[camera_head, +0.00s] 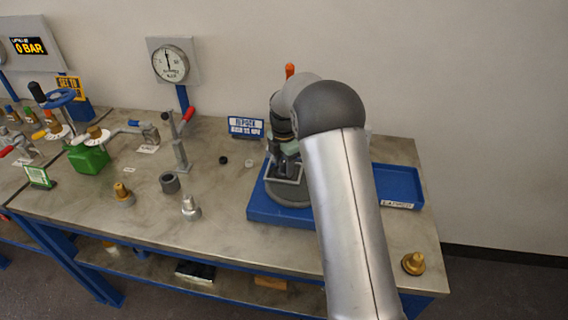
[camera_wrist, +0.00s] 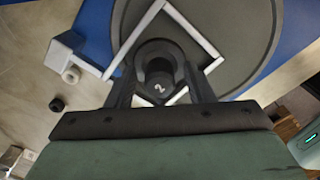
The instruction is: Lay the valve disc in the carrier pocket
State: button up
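My gripper (camera_head: 287,172) points down over the blue tray, partly hidden behind my arm. In the wrist view its two fingers (camera_wrist: 162,85) stand on either side of a dark grey round piece (camera_wrist: 160,52) with a hollow top and a "2" mark. I cannot tell whether the fingers press on it. This piece sits within a light square frame (camera_wrist: 205,45) over a wide dark grey round plate (camera_wrist: 245,25). The plate also shows in the head view (camera_head: 290,195). I cannot tell for certain which part is the valve disc or the carrier pocket.
The blue tray (camera_head: 262,212) holds the plate; another blue tray (camera_head: 397,180) lies to its right. A blue-white sign (camera_head: 246,126), small black cap (camera_head: 223,160), grey ring (camera_head: 170,183) and metal fitting (camera_head: 190,207) stand left. A brass piece (camera_head: 413,263) is near the right edge.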

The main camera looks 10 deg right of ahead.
aim_at(284, 161)
notch_tip(284, 161, up, 12)
jog(key=b, duration=0.1)
jog(key=s+r+m, duration=0.3)
jog(key=s+m, duration=0.3)
jog(key=s, duration=0.4)
jog(key=s+f+m, duration=0.3)
jog(key=s+m, duration=0.5)
jog(key=s, duration=0.6)
jog(key=s+f+m, duration=0.3)
jog(key=s+m, duration=0.5)
jog(key=s, duration=0.6)
jog(key=shift+f+t, duration=0.25)
jog(key=shift+t, duration=0.15)
